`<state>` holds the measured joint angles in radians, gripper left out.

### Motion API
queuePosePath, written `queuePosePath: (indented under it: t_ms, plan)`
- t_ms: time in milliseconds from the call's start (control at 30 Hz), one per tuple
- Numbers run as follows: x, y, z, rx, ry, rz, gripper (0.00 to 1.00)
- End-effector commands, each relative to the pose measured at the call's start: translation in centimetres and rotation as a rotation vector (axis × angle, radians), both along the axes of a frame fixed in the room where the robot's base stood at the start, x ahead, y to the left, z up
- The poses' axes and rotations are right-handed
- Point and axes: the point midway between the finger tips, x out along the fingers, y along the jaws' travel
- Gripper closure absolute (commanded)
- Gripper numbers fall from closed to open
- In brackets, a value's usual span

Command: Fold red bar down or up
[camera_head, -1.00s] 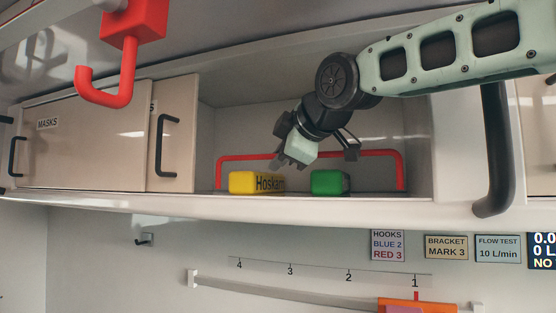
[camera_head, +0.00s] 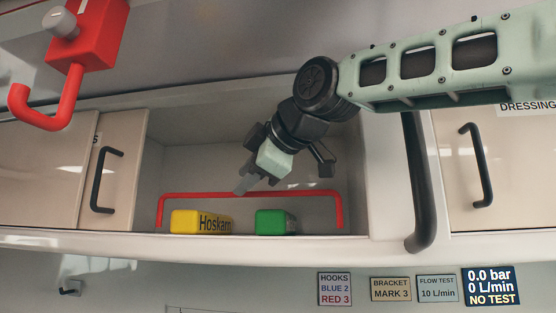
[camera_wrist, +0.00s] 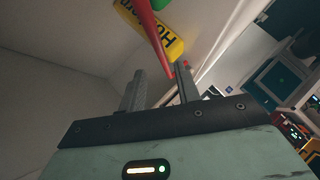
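The red bar (camera_head: 295,193) stands raised across the front of the open overhead compartment, its two ends bent down to the shelf edge. It also crosses the top of the wrist view (camera_wrist: 152,32). My gripper (camera_head: 278,183) is in front of the compartment, close to the bar's top run. Its two fingers are spread apart with nothing between them, as the wrist view (camera_wrist: 160,85) shows. I cannot tell whether a finger touches the bar.
A red hook (camera_head: 55,105) hangs at upper left. A thick black handle (camera_head: 418,185) stands right of the compartment. Cabinet doors with black handles flank it, one at left (camera_head: 105,180) and one at right (camera_head: 476,165). Small signs and a display (camera_head: 491,286) are on the wall below.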

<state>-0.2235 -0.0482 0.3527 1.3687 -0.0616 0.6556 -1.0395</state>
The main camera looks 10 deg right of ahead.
Motion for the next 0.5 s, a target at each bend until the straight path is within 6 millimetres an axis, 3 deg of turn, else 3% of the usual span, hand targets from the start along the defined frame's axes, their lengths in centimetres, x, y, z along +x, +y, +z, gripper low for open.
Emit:
queuePosePath:
  t_ms: [300, 500]
  plan:
    - [-5.5, -3.5, 2.7, 0.001, -0.006, -0.002, 0.67]
    - [-7.4, -4.7, 3.9, 0.001, -0.003, -0.003, 0.67]
